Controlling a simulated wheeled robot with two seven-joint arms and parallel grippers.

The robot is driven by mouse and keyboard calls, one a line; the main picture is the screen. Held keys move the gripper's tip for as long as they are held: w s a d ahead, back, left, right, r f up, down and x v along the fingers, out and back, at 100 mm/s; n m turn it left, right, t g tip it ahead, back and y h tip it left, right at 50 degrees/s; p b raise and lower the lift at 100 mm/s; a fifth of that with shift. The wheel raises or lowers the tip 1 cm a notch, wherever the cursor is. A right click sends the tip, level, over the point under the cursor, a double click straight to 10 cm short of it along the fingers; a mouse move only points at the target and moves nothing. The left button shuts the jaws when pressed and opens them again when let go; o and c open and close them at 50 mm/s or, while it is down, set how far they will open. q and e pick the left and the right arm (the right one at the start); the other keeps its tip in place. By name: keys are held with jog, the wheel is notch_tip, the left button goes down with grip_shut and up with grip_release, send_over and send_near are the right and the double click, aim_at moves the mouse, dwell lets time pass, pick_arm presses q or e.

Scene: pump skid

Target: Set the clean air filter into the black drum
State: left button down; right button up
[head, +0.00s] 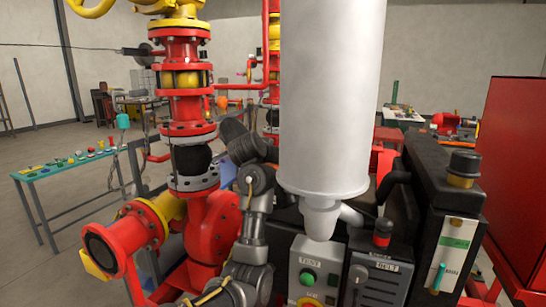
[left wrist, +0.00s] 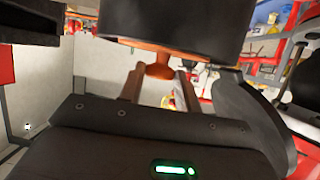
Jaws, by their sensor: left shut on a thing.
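In the left wrist view, my left gripper (left wrist: 158,84) is shut on the orange-brown knob of a wide dark cylinder with an orange-brown edge, which I take to be the air filter (left wrist: 185,28). Its far end is out of frame. In the head view, my left arm rises at centre, left of a big white upright cylinder; its gripper and the filter cannot be made out there. I cannot pick out the black drum for certain; dark machine parts show behind and right of the white cylinder. My right gripper is in neither view.
The white cylinder (head: 330,95) stands close in front and blocks much of the view. Red flanged pipework (head: 185,90) rises on the left. Control boxes (head: 318,270) and a black cabinet (head: 445,215) stand at lower right. A bench (head: 75,165) is farther left.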

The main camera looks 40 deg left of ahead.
pick_arm(q)
jog(key=shift+s+f, duration=0.1)
jog(key=shift+f, duration=0.15)
jog(key=shift+s, duration=0.1)
jog(key=shift+f, duration=0.35)
jog(key=shift+f+b, duration=0.2)
jog(key=shift+b, duration=0.15)
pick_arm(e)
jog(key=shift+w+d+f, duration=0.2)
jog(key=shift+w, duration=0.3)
pick_arm(q)
jog(key=shift+f, duration=0.15)
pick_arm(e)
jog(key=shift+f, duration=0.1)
pick_arm(q)
jog(key=c, duration=1)
grip_release()
